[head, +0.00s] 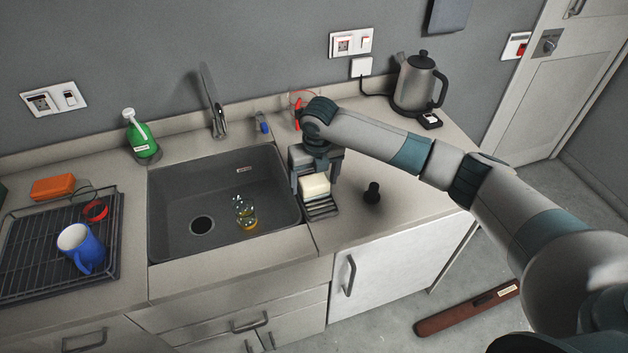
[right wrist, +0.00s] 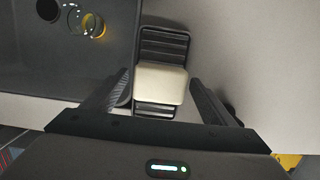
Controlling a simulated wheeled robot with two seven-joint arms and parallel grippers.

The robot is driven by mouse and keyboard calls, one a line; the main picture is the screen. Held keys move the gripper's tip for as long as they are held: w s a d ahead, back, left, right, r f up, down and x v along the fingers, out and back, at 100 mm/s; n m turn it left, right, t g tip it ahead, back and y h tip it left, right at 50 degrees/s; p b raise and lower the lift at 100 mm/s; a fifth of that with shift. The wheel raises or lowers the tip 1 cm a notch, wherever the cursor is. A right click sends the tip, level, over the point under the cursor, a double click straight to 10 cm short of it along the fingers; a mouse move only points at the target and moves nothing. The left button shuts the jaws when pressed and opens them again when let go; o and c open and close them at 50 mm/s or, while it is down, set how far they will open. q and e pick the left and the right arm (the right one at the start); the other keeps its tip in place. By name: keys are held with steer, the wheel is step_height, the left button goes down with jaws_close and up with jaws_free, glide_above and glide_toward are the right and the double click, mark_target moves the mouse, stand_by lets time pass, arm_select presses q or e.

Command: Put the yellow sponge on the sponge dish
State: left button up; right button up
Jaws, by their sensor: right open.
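The pale yellow sponge (head: 315,186) lies on the dark slatted sponge dish (head: 322,209), on the counter at the sink's right edge. In the right wrist view the sponge (right wrist: 161,84) rests across the slats, with bare dish (right wrist: 164,45) showing beyond and below it. My right gripper (head: 315,178) is above the dish, pointing down, with its fingers open on either side of the sponge. The right wrist view shows a gap between the sponge and each finger. My left gripper is not in view.
The sink (head: 190,180) is left of the dish, with a glass (head: 245,213) inside. A dark stopper-like object (head: 372,193) stands right of the dish. A kettle (head: 417,84) is behind. A rack (head: 40,260) at the left bears a blue mug (head: 80,247).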

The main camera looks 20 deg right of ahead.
mark_target(316, 184)
steer(key=shift+r+b, duration=0.3)
steer(key=shift+r, duration=0.4)
step_height(316, 184, up, 11)
steer(key=s+b, duration=0.1)
steer(key=b, duration=0.2)
steer(key=shift+s+f, duration=0.2)
steer(key=shift+s, duration=0.2)
